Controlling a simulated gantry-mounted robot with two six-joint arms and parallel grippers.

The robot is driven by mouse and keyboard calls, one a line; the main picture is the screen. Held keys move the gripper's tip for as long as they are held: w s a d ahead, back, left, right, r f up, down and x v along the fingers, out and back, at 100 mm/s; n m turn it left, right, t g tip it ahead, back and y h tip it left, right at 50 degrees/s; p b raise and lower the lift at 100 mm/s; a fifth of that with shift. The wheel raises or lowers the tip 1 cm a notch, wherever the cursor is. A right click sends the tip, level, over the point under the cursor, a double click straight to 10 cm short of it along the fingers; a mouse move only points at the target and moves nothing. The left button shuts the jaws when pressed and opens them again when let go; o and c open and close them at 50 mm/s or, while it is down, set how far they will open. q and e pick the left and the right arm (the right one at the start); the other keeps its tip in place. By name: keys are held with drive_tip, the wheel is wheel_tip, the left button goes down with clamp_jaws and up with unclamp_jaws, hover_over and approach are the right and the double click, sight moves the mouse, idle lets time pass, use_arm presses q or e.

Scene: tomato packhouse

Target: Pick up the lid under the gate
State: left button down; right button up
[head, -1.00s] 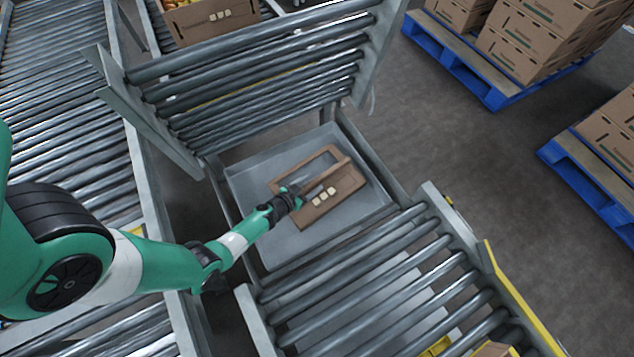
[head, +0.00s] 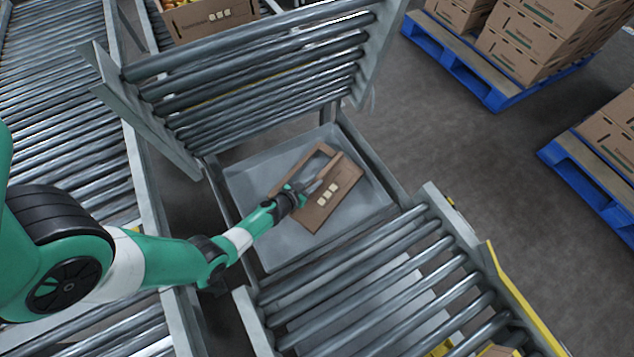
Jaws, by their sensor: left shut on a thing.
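The lid (head: 323,211) is a brown cardboard piece with an open cut-out and several pale squares on it. It is over the grey metal tray (head: 254,243) below the raised roller gate (head: 255,77). My left gripper (head: 318,186) reaches in from the left and is shut on the lid near the cut-out. The lid looks tilted; I cannot tell whether it still touches the tray. My right gripper is not in view.
The gate's rollers stand up behind the lid. A roller conveyor (head: 372,282) lies in front, and another (head: 62,110) runs along the left. Boxes on blue pallets (head: 470,68) stand at the right. Grey floor is clear between.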

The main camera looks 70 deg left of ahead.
use_arm(q)
drive_tip(key=shift+s+r+p, duration=0.2)
drive_tip(key=shift+r+p, duration=0.15)
drive_tip(key=shift+p, duration=0.05)
wheel_tip(320, 180, up, 11)
drive_tip(key=p, duration=1)
drive_tip(key=s+d, duration=0.1)
drive_tip(key=s, duration=1.8)
drive_tip(key=shift+s+d+f, duration=0.15)
drive_tip(key=shift+s+d, duration=0.15)
drive_tip(key=shift+d, duration=0.1)
